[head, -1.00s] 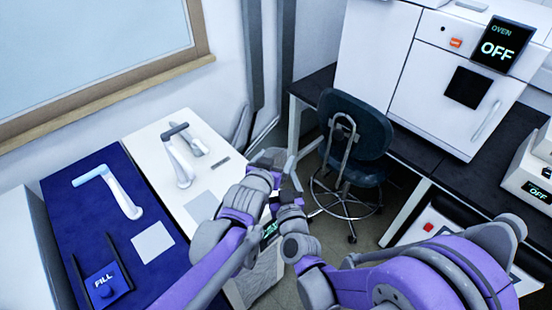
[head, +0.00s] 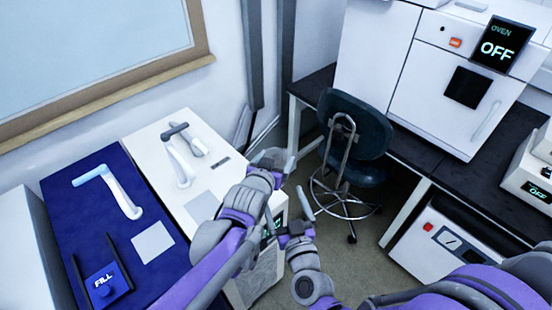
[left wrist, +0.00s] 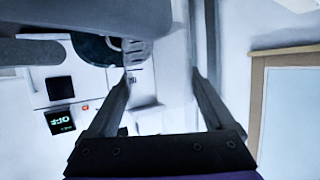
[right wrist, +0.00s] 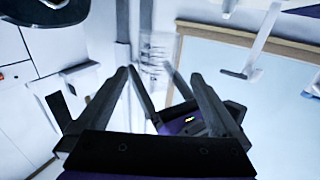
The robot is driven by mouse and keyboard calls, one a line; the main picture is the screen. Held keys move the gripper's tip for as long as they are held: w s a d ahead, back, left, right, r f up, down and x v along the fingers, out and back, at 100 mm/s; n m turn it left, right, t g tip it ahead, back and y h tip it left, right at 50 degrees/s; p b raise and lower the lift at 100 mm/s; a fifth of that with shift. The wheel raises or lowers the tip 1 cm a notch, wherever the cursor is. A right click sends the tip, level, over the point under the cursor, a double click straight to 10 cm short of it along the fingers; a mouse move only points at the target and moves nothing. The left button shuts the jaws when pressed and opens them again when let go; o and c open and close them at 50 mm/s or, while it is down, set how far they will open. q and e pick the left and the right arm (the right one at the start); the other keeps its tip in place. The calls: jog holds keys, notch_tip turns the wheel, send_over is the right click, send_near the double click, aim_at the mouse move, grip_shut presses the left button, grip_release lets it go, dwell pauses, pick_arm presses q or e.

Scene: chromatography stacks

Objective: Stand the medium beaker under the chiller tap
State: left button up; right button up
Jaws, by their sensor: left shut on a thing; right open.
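A clear beaker (head: 272,158) with printed marks is held in my left gripper (head: 268,170), above the right edge of the white unit. It also shows in the right wrist view (right wrist: 156,62); its glass is faint against the wall. My right gripper (head: 291,213) is open and empty, lower and to the right of the beaker, apart from it. The white unit (head: 150,140) carries a tap (head: 178,162) with a grey top, over a pale square plate (head: 203,206). No label shows whether this is the chiller.
A blue unit (head: 75,212) with a pale blue tap (head: 120,192) and a FILL paddle (head: 104,282) stands to the left. A chair (head: 352,135) stands behind my right gripper. An oven (head: 455,80) and dark bench are on the right. The wall bounds the back.

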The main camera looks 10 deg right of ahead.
jog(key=s+d+f+g, duration=0.2)
jog(key=s+d+g, duration=0.1)
jog(key=s+g, duration=0.1)
jog(key=s+d+f+g+h, duration=0.1)
jog(key=s+d+f+g, duration=0.1)
jog(key=s, duration=0.4)
jog(key=s+d+f+m+g, duration=0.1)
jog(key=s+d+f+g, duration=0.1)
jog(key=s+d+g, duration=0.2)
jog(key=s+g, duration=0.1)
jog(key=g, duration=0.1)
jog(key=shift+g+h, duration=0.3)
jog(key=shift+h, duration=0.1)
